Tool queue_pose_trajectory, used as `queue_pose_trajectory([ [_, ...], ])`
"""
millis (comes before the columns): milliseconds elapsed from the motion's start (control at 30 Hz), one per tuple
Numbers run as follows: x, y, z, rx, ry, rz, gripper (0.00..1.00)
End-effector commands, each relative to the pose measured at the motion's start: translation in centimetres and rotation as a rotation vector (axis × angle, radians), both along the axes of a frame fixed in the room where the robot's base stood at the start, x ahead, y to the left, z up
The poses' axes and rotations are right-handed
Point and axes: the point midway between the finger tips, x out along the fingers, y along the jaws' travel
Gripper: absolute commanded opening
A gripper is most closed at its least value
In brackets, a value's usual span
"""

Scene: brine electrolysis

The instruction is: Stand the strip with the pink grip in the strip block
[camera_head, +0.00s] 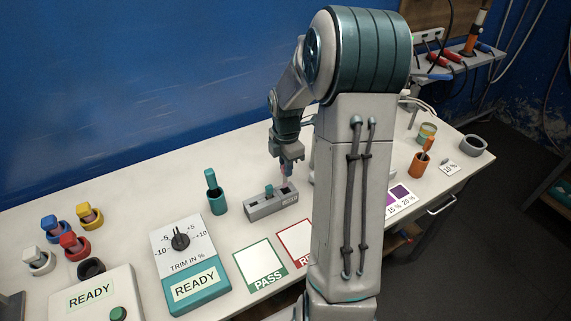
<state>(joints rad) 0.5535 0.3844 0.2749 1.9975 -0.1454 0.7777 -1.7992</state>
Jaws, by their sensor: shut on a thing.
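The strip block (263,210) is a grey block near the middle of the bench, with dark openings in its top. A small teal piece (268,188) shows at its top. My gripper (290,162) points down above the block's right end. It is shut on the strip with the pink grip (285,173), which looks small and pinkish-purple just under the fingers. The strip hangs about upright over the right part of the block. I cannot tell whether its lower end is inside an opening or just above it.
A teal holder (217,201) stands left of the block. The trim box (190,262), a PASS card (260,265) and a partly hidden red-edged card (296,242) lie in front. Coloured plugs (75,244) are at left. An orange holder (419,164) stands right. My arm hides the bench's middle right.

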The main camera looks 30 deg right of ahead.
Motion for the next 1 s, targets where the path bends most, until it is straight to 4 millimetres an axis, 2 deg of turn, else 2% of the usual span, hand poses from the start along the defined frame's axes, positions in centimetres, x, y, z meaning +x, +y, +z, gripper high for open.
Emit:
queue_pose_trajectory([
  [33, 0.0, 0.0, -0.7, 0.0, 0.001, 0.0, 0.0],
  [500, 0.0, 0.0, -4.2, 0.0, 0.001, -0.001, 0.0],
  [900, 0.0, 0.0, -4.5, 0.0, 0.0, -0.001, 0.0],
  [933, 0.0, 0.0, -4.5, 0.0, 0.0, -0.001, 0.19],
  [1000, 0.0, 0.0, -4.5, 0.0, 0.0, -0.001, 0.39],
])
